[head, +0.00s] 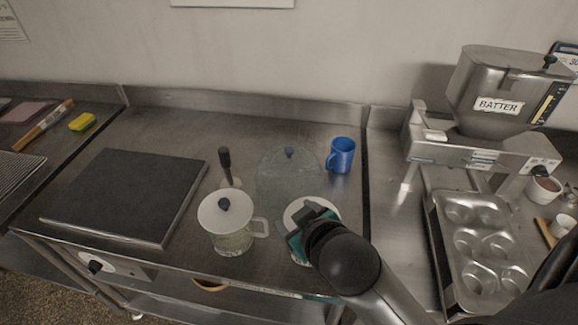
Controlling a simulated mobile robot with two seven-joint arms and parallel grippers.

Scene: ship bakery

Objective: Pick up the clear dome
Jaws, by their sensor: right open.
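The clear dome (282,178) stands on the steel counter in the middle of the head view, see-through with a small dark knob on top. My right gripper (306,222) is open, just in front of the dome and lower in the picture. It is over a round white-topped item (327,206), which it partly covers. I cannot tell whether the gripper touches that item. The fingertips are largely hidden behind the dark wrist. My left gripper is not in view.
A white-lidded clear jug (231,237) stands left of the gripper, with a dark-handled tool (225,162) behind it. A blue mug (341,155) is right of the dome. A dark flat plate (127,195) lies left. The batter machine (497,100) and muffin tin (483,244) are right.

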